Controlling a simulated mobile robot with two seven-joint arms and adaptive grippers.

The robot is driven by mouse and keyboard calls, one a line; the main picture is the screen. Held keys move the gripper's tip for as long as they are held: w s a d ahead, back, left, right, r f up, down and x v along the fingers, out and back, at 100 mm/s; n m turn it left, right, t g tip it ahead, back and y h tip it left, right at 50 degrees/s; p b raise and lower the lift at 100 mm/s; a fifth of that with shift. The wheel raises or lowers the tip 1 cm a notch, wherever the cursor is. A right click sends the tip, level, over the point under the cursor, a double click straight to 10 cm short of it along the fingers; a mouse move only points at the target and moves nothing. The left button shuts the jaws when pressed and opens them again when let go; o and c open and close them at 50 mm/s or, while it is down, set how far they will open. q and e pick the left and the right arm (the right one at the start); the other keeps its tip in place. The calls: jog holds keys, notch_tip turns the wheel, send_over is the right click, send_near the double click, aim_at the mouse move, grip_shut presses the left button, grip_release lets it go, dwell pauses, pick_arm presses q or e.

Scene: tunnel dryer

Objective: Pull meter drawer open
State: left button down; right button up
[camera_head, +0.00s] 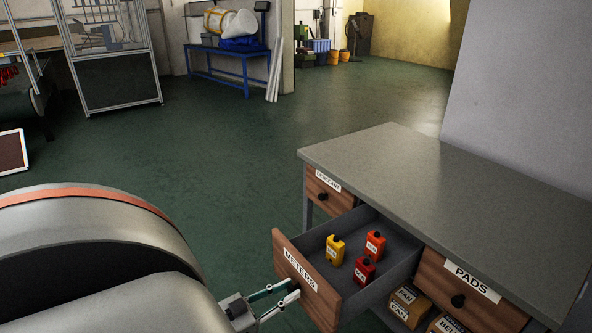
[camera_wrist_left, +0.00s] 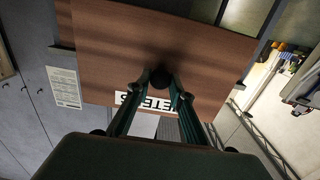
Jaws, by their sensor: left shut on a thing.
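The meter drawer (camera_head: 307,281), with a wooden front labelled "METERS", stands pulled out of the grey-topped bench. Inside it are a yellow meter (camera_head: 335,250), an orange meter (camera_head: 375,244) and a red meter (camera_head: 364,271), all upright. My left gripper (camera_head: 285,296) is at the drawer front from outside. In the left wrist view its two fingers (camera_wrist_left: 160,92) are shut around the dark round knob (camera_wrist_left: 161,77) on the wooden front (camera_wrist_left: 120,50). The knob is hidden in the head view. My right gripper is not in view.
The bench (camera_head: 430,185) has a bare grey top. A shut drawer (camera_head: 328,191) is on its far side and the "PADS" drawer (camera_head: 466,294) is on the near side, also shut. Labelled boxes (camera_head: 409,305) sit below. Green floor (camera_head: 230,140) is clear beyond the bench.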

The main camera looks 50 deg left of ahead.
pick_arm(q)
jog(key=shift+s, duration=0.9)
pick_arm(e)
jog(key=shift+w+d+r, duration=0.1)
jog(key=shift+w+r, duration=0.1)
pick_arm(q)
jog(key=c, duration=1.8)
grip_release()
jog(key=shift+a, duration=0.1)
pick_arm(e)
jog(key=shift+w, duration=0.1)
pick_arm(q)
jog(key=s, duration=0.8)
jog(key=s+a, duration=0.1)
jog(key=s, duration=0.3)
